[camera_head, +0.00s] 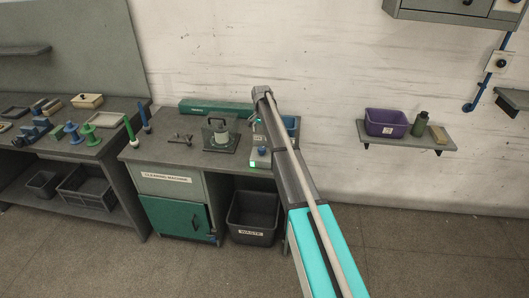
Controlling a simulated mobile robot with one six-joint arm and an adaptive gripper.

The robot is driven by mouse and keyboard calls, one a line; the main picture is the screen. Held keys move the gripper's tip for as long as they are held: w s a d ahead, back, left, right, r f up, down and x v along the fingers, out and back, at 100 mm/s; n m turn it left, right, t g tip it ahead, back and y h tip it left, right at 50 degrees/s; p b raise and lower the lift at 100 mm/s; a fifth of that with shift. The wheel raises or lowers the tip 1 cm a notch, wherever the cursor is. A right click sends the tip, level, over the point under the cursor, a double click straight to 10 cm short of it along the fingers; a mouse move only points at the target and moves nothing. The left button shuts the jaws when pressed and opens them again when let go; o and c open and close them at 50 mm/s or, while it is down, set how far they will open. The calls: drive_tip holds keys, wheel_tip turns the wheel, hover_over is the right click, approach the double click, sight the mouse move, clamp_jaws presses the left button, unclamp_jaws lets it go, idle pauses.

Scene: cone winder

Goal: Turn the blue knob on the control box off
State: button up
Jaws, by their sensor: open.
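The control box (258,160) is a small pale box at the front right corner of the workbench, left of my arm. A blue knob (262,151) sits on it, and a green lit patch (254,164) shows on its front. The knob is too small to tell which way it points. My arm reaches from the lower right up over the right end of the bench and covers what lies behind it. My gripper cannot be made out; the far end of the arm hides it.
A clear-covered machine (220,133) stands left of the control box, with a long green case (215,107) behind. A teal-and-blue unit (291,123) is partly hidden by my arm. A waste bin (253,214) stands under the bench. A wall shelf (405,134) holds a purple bin (387,122).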

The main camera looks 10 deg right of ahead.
sight(262, 148)
drive_tip(key=shift+f+b, duration=4.35)
drive_tip(key=shift+f, duration=0.3)
